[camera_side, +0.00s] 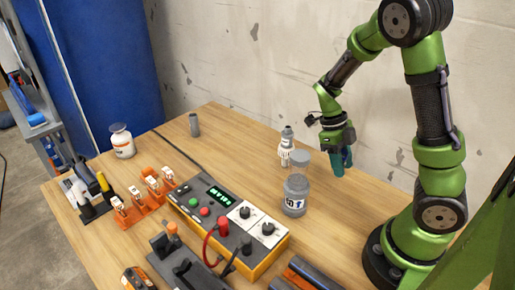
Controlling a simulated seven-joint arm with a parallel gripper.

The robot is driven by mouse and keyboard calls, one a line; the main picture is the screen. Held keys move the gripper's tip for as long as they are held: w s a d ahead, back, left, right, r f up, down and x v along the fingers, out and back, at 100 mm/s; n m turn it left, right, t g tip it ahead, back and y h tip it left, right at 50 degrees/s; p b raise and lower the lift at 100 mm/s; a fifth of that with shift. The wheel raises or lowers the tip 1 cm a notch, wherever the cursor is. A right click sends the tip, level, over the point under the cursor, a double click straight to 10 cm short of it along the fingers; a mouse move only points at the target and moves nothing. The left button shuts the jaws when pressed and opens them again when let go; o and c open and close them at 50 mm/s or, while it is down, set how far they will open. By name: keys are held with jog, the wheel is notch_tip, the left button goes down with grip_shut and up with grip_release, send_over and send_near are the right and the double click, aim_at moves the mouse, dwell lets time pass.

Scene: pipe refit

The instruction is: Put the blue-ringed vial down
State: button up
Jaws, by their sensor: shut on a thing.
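My gripper (341,160) hangs over the right part of the wooden table, pointing down, to the right of the clear jar. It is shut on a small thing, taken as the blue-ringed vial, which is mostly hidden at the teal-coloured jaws. I cannot make out its ring, or whether its lower end is touching the table.
A clear lidded jar (295,195) and a white-and-grey bottle (287,150) stand left of my gripper. A control box (228,215) with knobs and cables fills the front middle. An orange rack (143,205), a white jar (121,141) and a grey cylinder (194,124) stand further left.

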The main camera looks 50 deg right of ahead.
jog(key=shift+f, duration=2.3)
jog(key=shift+f, duration=0.15)
jog(key=o, duration=1)
jog(key=shift+o, duration=0.2)
jog(key=v, duration=1.1)
jog(key=s+a+r+n+t+y, duration=0.1)
jog(key=a+r+n+t, duration=0.5)
jog(key=n, duration=1)
jog(key=s+a+r+n+t+y, duration=0.1)
jog(key=s+a+r+n+t, duration=0.2)
jog(key=a+n, duration=0.6)
notch_tip(320, 180, up, 4)
jog(key=n+t, duration=0.2)
jog(key=n, duration=0.5)
jog(key=shift+a+f+t, duration=0.15)
jog(key=shift+t, duration=0.25)
